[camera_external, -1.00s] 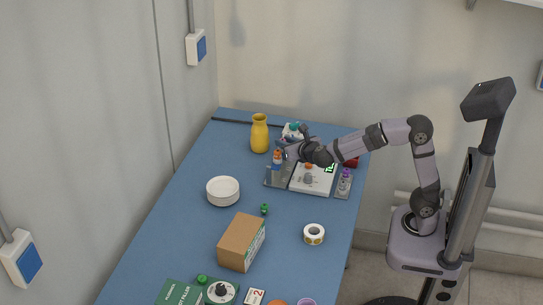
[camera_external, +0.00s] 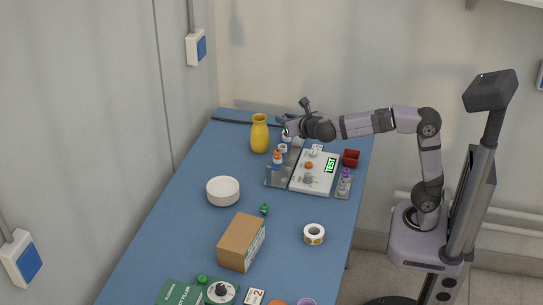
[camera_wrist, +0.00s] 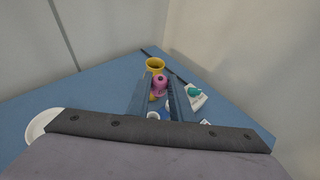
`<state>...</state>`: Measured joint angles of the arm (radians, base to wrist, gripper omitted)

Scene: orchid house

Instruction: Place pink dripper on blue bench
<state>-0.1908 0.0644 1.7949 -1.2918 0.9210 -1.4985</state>
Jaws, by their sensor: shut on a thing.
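The pink dripper (camera_wrist: 159,85) shows in the wrist view between the two fingers of my gripper (camera_wrist: 160,92), which is shut on it. In the external view my gripper (camera_external: 291,127) is over the far part of the blue bench (camera_external: 180,235), right of the yellow vase; the dripper cannot be made out there. The bench also fills the middle of the wrist view (camera_wrist: 95,103). How high the dripper is above the bench is hard to tell.
A yellow vase (camera_external: 259,134) stands left of my gripper. A grey rack with bottles (camera_external: 277,168), a white device reading TEST (camera_external: 314,178) and a red box (camera_external: 351,158) are nearby. Bench space left of the rack is free.

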